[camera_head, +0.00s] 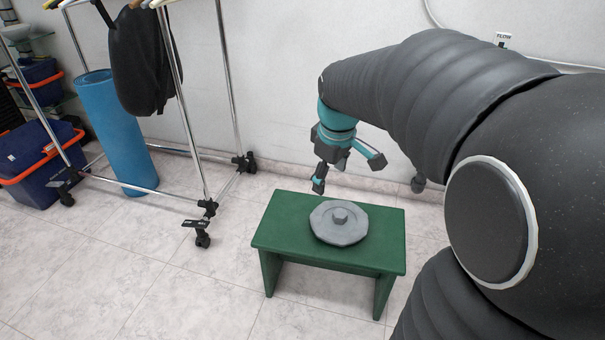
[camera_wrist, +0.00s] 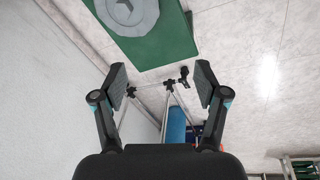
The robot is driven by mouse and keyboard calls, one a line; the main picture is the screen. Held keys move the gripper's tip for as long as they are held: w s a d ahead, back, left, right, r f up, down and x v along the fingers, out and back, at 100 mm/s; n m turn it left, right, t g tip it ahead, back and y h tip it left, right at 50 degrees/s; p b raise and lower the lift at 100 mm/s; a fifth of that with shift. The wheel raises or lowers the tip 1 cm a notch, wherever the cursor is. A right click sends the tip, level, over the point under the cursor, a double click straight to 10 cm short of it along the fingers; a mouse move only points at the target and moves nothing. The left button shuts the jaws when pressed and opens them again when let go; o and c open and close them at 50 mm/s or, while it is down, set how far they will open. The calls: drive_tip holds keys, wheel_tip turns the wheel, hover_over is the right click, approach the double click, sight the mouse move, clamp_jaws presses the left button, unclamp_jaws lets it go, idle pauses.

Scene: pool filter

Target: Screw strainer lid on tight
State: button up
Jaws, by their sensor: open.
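A grey, many-sided strainer lid (camera_head: 339,222) with a raised knob in its middle lies flat on a small green bench (camera_head: 375,250). The lid (camera_wrist: 128,14) also shows at the top of the wrist view, partly cut off by the frame edge. My gripper (camera_head: 345,172) is open and empty, above and behind the lid near the bench's back edge, apart from both. Its two spread fingers show in the wrist view (camera_wrist: 160,82) with nothing between them. No strainer housing can be made out in either view.
A wheeled chrome rack (camera_head: 222,80) with a black bag (camera_head: 140,60) and a blue roll (camera_head: 115,130) stands left of the bench. Blue bins (camera_head: 40,155) stand at far left. A white wall is close behind. The tiled floor in front is clear.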

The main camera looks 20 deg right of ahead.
sight(340, 213)
drive_tip(key=w+d+f+n+g+b, duration=0.2)
drive_tip(key=w+d+f+n, duration=0.3)
drive_tip(key=w+d+f, duration=0.55)
drive_tip(key=f, duration=1)
drive_tip(key=a+f+b, duration=0.1)
drive_tip(key=f, duration=0.4)
drive_tip(key=shift+w+a+f, duration=0.1)
drive_tip(key=shift+f, duration=0.3)
clamp_jaws()
